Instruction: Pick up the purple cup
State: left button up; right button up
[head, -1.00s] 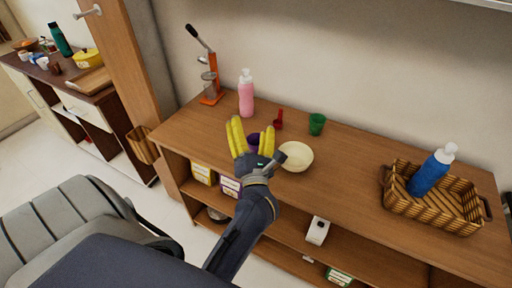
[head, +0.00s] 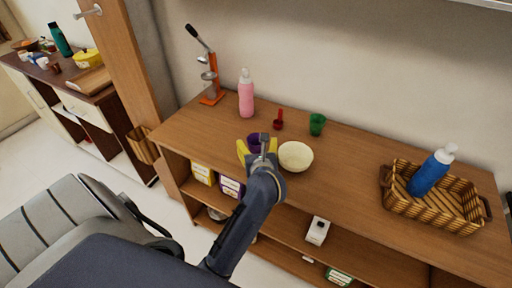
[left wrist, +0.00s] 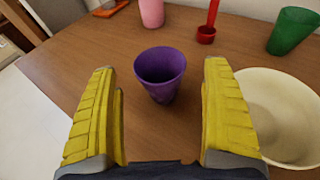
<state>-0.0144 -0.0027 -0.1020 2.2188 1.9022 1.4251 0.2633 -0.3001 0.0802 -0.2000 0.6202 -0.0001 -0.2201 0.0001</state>
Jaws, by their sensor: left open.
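The purple cup (head: 254,140) stands upright on the wooden counter and is partly hidden by my left gripper in the head view. In the left wrist view the purple cup (left wrist: 161,73) shows its open rim, just beyond and between the two yellow fingers. My left gripper (head: 257,149) reaches over the counter's front edge with its fingers toward the cup. In the left wrist view the left gripper (left wrist: 160,78) is open, with a finger on each side and nothing held. No contact with the cup shows. My right gripper is not in view.
A cream bowl (head: 295,156) stands close to the right of the gripper; in the wrist view the bowl (left wrist: 282,112) is beside the right finger. Behind are a pink bottle (head: 246,95), a red scoop (head: 278,124) and a green cup (head: 317,124). A wicker basket (head: 433,216) is far right.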

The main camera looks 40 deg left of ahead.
aim_at(255, 137)
pick_arm(q)
jog(key=shift+x, duration=1.8)
jog(key=shift+c, duration=0.3)
jog(key=c, duration=1.3)
jog(key=shift+o, duration=0.2)
